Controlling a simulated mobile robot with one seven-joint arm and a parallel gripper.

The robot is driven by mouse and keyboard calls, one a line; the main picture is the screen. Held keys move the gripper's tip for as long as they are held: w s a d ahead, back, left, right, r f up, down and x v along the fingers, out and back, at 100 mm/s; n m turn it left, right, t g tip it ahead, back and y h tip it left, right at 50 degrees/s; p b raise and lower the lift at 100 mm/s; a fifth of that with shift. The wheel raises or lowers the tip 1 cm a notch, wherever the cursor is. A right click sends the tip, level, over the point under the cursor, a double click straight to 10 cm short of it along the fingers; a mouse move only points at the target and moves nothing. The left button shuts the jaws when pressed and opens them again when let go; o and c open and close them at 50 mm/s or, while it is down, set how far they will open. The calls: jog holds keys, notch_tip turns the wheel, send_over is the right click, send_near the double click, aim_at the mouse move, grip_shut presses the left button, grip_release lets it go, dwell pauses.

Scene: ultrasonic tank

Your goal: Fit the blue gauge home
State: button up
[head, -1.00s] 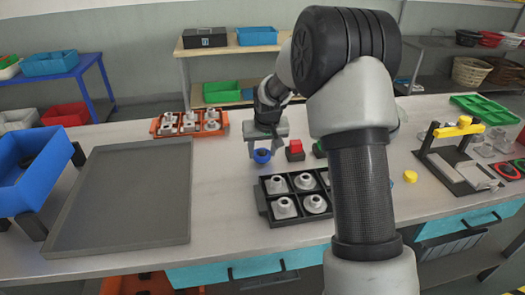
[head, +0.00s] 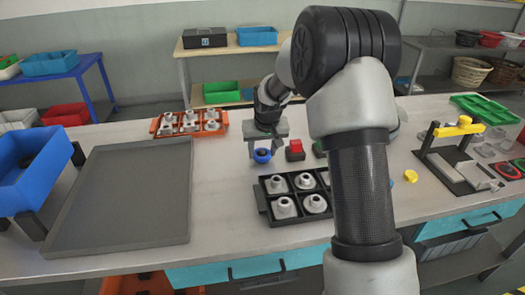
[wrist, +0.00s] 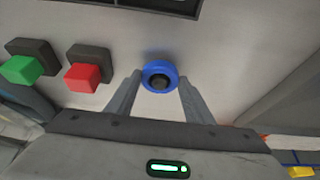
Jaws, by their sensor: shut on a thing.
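The blue gauge (head: 262,156) is a small round blue piece with a dark middle. My gripper (head: 264,150) is shut on it just behind the black rack, over the bench. In the wrist view the gauge (wrist: 160,68) sits between the two fingertips of my gripper (wrist: 159,84), its dark centre turned towards the camera. I cannot tell whether it touches the bench or a holder under it. Its far side is hidden.
A black rack (head: 262,205) with white flanged pieces stands in front. A red button (head: 295,146) and a green button (wrist: 27,68) are beside the gauge. A grey tray (head: 120,195) lies left; an orange tray (head: 156,127) is behind. A yellow piece (head: 411,176) lies right.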

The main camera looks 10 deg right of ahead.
jog(key=o, duration=1.3)
jog(key=p+v, duration=0.1)
jog(key=v, duration=1.6)
jog(key=shift+r, duration=0.2)
